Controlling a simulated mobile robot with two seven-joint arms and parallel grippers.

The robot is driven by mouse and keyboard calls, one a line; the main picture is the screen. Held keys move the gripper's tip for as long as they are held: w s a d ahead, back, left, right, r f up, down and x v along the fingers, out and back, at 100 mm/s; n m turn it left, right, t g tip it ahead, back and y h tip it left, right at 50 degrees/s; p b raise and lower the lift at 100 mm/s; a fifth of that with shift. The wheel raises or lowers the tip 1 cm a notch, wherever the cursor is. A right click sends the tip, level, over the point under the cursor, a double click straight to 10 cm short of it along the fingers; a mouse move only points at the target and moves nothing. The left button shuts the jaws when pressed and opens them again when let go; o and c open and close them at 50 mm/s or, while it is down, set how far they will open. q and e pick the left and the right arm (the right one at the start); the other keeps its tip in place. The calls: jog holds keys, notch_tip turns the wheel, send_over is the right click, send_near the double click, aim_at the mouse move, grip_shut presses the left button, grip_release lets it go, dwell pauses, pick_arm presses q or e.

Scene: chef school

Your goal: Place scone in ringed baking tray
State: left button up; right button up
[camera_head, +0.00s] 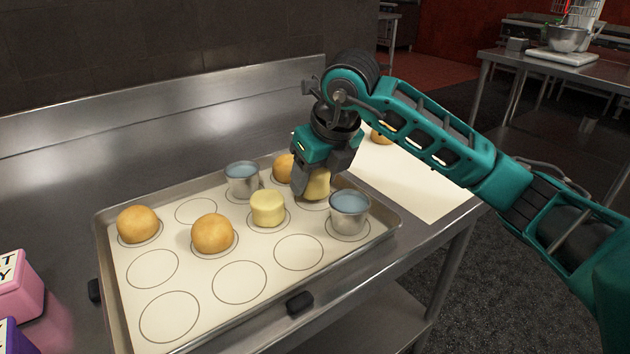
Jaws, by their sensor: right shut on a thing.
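The baking tray (397,223) lies on the steel table, lined with a sheet of printed rings. My right gripper (311,190) is over the tray's far right part, shut on a pale yellow scone (318,184). The scone is low over a ring, partly hidden by the fingers; I cannot tell whether it touches the sheet. Another pale scone (268,208) stands in a ring near the middle. Golden round buns stand at the left (138,224), in the middle (212,233) and behind my gripper (284,168). My left gripper is not in view.
Two metal cups stand on the tray, one at the back (242,180) and one at the right (349,212). Several front rings are empty. A white board (420,190) with a golden bun (381,136) lies right of the tray. Pink (18,288) and purple boxes stand at left.

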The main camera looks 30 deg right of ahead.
jog(key=shift+f, duration=0.45)
jog(key=shift+f, duration=0.2)
jog(key=o, duration=1.1)
jog(key=shift+r, duration=0.15)
